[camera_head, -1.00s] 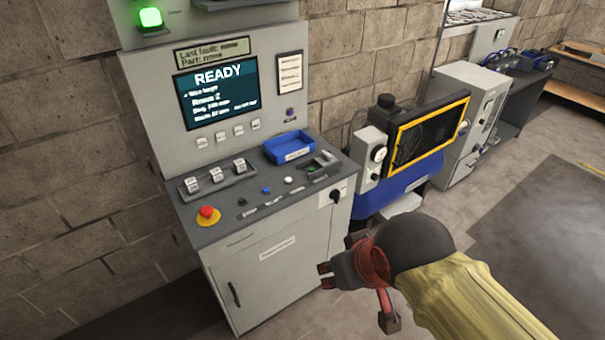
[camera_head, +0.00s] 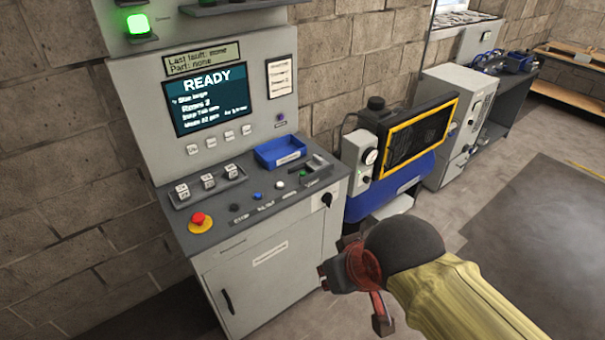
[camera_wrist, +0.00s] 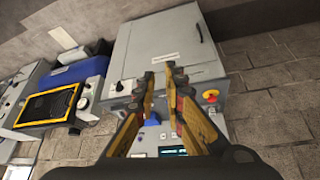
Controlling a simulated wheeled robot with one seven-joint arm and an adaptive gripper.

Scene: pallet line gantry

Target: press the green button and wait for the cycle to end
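The control console stands at the left in the head view, its sloped panel (camera_head: 225,222) facing me. A small green button (camera_head: 303,173) sits at the panel's right side, beside a dark lever block. The screen (camera_head: 211,101) reads READY, and a green lamp (camera_head: 138,23) is lit above it. My gripper (camera_head: 365,284) is right of the cabinet and below the panel, apart from the button. In the wrist view, my gripper (camera_wrist: 160,72) has its fingers apart with nothing held between them. The green button cannot be made out in the wrist view.
The panel also holds a red emergency stop (camera_head: 199,220), rocker switches (camera_head: 208,182), blue and white buttons, a key switch and a blue tray (camera_head: 280,151). A blue machine with a yellow-framed grille (camera_head: 420,135) stands to the right. Open floor lies at the right.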

